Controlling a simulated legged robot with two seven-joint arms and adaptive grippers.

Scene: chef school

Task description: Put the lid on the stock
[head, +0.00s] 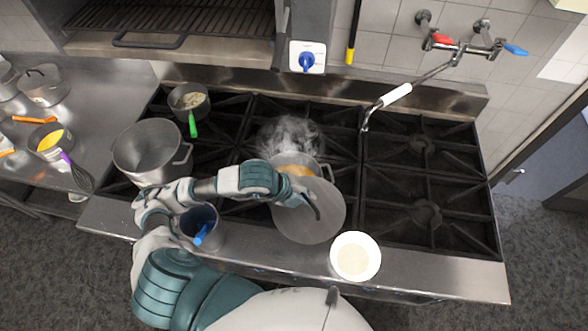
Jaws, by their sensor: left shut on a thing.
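A steaming stock pot (299,164) with orange-brown stock stands on the middle burner of the stove. My left gripper (307,199) is shut on the round grey lid (318,222). The lid is held on the near side of the pot and hides the pot's near part. The stock still shows behind the lid. I cannot tell whether the lid touches the pot rim. My right gripper is not in view.
A large empty pot (148,152) and a small saucepan (190,101) with a green handle stand on the left burners. A white bowl (355,257) sits on the front ledge, right of centre. A pot-filler tap (396,95) reaches over the back. The right burners are clear.

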